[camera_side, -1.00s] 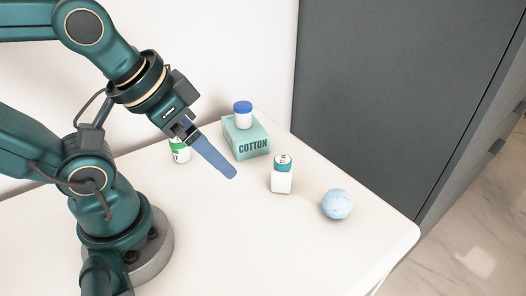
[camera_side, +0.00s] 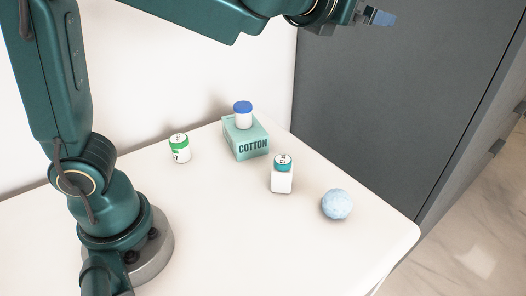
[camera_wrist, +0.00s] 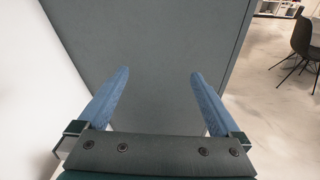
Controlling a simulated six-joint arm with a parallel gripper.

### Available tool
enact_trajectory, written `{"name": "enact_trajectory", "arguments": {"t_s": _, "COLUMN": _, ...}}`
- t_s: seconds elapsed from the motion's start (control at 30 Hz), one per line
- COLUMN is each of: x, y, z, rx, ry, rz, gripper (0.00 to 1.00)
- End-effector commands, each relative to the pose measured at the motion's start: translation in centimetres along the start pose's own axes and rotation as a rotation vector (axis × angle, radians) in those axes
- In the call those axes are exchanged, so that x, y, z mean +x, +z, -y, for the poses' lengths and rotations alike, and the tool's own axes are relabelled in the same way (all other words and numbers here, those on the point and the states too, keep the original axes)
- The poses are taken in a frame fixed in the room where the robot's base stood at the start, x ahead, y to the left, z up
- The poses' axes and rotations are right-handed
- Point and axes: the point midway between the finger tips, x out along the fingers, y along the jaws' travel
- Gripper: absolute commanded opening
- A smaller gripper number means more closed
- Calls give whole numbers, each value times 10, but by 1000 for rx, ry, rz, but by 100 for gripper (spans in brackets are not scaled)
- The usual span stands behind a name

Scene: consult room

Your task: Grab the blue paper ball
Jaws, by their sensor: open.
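The blue paper ball (camera_side: 336,204) is pale blue and crumpled, and it sits on the white table near its right corner in the side view. My gripper (camera_side: 384,18) is raised high above the table, at the top of the side view, well above and apart from the ball. In the wrist view my gripper (camera_wrist: 158,80) shows two blue fingers spread apart with nothing between them. The ball does not show in the wrist view.
A grey panel (camera_side: 400,110) rises behind the table.

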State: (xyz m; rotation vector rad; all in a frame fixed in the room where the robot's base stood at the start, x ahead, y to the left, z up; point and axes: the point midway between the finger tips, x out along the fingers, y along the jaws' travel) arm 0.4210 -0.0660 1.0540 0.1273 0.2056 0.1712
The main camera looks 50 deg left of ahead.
Motion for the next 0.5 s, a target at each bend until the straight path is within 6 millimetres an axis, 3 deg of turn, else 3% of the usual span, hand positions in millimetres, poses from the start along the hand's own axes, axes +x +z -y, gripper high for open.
{"name": "enact_trajectory", "arguments": {"t_s": 0.1, "x": 21, "y": -40, "z": 17, "rx": -251, "ry": 126, "rz": -78, "gripper": 100}}
{"name": "enact_trajectory", "arguments": {"t_s": 0.23, "x": 27, "y": -90, "z": 34, "rx": -445, "ry": 286, "rz": -135, "gripper": 100}}
{"name": "enact_trajectory", "arguments": {"t_s": 0.37, "x": 19, "y": -147, "z": 54, "rx": -540, "ry": 438, "rz": -168, "gripper": 100}}
{"name": "enact_trajectory", "arguments": {"t_s": 0.5, "x": -1, "y": -208, "z": 77, "rx": -529, "ry": 557, "rz": -186, "gripper": 100}}
